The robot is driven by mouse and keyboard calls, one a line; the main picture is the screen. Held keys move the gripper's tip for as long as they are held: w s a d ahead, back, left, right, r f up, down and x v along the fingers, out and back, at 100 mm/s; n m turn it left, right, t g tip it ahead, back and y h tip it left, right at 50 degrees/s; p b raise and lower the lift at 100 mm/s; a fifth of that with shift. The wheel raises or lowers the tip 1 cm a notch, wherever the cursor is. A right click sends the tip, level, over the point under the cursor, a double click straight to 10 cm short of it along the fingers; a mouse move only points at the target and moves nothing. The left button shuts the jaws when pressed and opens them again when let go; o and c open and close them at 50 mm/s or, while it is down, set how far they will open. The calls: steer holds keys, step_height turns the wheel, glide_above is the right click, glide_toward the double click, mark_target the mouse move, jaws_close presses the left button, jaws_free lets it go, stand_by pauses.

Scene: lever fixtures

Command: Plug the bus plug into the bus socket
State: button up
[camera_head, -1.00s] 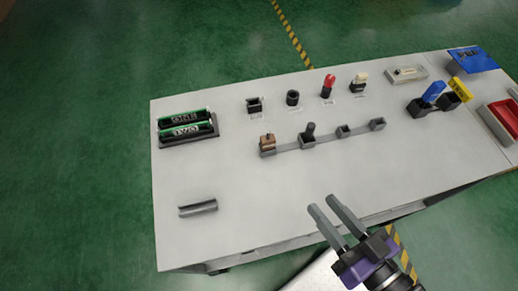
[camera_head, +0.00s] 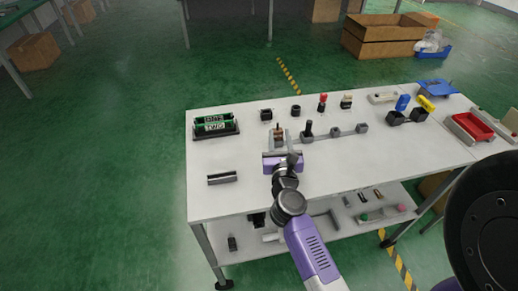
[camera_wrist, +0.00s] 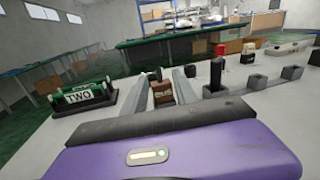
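The bus plug appears to be the brown block (camera_head: 277,131) in the leftmost holder of the grey rail; it also shows in the wrist view (camera_wrist: 161,93), with a label too small to read surely. My gripper (camera_head: 279,139) is low over the table, in front of that holder, pointing away from me. In the wrist view its two fingers (camera_wrist: 164,88) stand on either side of the brown block and look open; contact is not clear. The bus socket is probably the square black socket (camera_head: 266,115) just behind the rail; its label is not readable.
The grey rail (camera_head: 335,134) runs right, with a dark cylindrical plug (camera_head: 308,128) in its second holder. A round black socket (camera_head: 295,111), a red-topped piece (camera_head: 323,102) and a cream-topped piece (camera_head: 346,102) stand behind. A green-black case (camera_head: 215,124) is left.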

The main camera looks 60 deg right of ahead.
mark_target(278, 125)
steer(key=shift+w+d+r+m, duration=0.15)
steer(key=shift+w+d+m, duration=0.15)
steer(key=shift+d+m, duration=0.1)
steer(key=x, duration=0.7)
steer(key=shift+w+p, duration=0.15)
steer(key=shift+p, duration=0.2)
steer(key=shift+c, duration=0.2)
jaws_close()
